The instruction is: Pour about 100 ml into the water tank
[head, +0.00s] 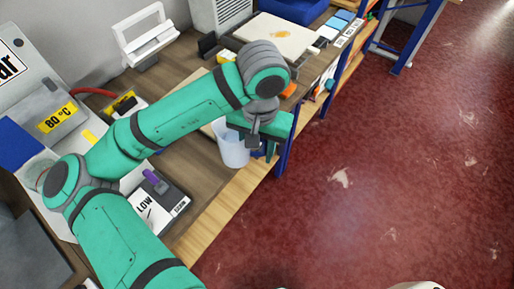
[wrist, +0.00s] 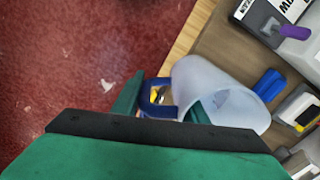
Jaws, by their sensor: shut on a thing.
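My gripper (head: 263,146) is at the front edge of the bench, shut on the blue handle (wrist: 153,96) of a translucent whitish jug. The jug (head: 234,150) shows below my gripper in the head view, partly hidden by it. In the wrist view the jug (wrist: 205,75) lies beyond the fingers, its handle between them. I cannot tell its water level, or whether its base touches the bench. A grey machine with a yellow "80 °C" label (head: 58,117) stands at the left. I cannot tell for sure which part is the water tank.
A box marked "LOW" with a purple lever (head: 155,181) sits on the bench (head: 205,195) left of the jug. A white stand (head: 148,38) and a pale board (head: 275,36) are behind. The red floor (head: 400,150) at right is open.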

